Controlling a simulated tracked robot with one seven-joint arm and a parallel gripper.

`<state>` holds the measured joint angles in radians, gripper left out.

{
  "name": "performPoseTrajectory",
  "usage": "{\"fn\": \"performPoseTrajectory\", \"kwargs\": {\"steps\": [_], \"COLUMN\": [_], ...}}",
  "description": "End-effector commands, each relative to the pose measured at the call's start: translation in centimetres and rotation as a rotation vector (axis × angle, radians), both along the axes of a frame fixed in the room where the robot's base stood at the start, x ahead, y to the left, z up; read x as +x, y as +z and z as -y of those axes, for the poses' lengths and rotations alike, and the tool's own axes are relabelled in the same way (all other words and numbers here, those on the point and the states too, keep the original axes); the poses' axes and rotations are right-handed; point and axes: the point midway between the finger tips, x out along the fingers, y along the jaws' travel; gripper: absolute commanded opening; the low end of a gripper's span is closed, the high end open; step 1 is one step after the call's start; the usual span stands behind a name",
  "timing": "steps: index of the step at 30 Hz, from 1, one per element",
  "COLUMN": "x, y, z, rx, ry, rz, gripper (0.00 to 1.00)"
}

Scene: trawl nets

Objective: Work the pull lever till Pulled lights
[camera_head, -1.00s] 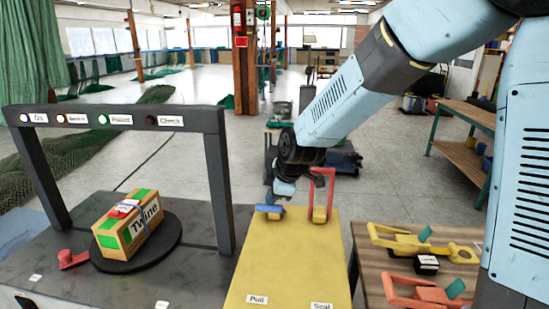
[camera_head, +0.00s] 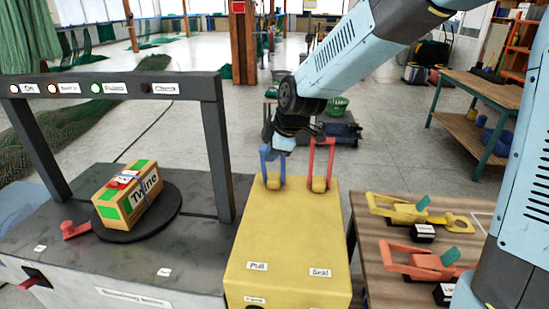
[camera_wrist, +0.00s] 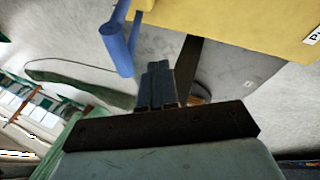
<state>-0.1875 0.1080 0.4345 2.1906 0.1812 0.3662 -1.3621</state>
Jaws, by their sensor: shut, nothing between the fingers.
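The yellow lever box (camera_head: 285,230) has a Pull label (camera_head: 257,266) and a Seal label. The blue lever (camera_head: 266,168) above Pull stands upright beside the upright red lever (camera_head: 322,165). My gripper (camera_head: 284,143) is at the blue lever's upper end, its tips partly hidden. In the wrist view the shut fingers (camera_wrist: 158,85) show empty beside the blue handle (camera_wrist: 118,48), with a gap in the picture. On the grey frame, the Pulled lamp (camera_head: 96,89) looks lit pale green. The On lamp and the one beside it are lit too; Check (camera_head: 146,89) is dark.
A strapped Twine box (camera_head: 128,194) sits on a dark round turntable (camera_head: 165,215) under the frame, near a small red lever (camera_head: 75,229). A wooden table (camera_head: 380,260) at right holds yellow and red hand tools. Open floor lies behind.

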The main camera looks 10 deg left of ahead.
Motion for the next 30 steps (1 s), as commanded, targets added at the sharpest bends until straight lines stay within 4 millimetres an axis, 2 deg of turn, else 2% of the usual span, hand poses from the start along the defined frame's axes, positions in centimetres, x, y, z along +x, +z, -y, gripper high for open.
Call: {"fn": "performPoseTrajectory", "kwargs": {"steps": [3,18,24,30], "x": [-0.7,-3.9,-4.6,-4.7], "y": [1.6,7.0,8.0,8.2], "z": [0.7,3.2,3.7,3.8], "rx": [0.002,0.004,0.004,0.004], "ry": [-0.004,-0.007,-0.006,-0.007], "rz": [0.007,0.011,0.01,0.009], "gripper": [0.0,0.0,0.0,0.0]}}
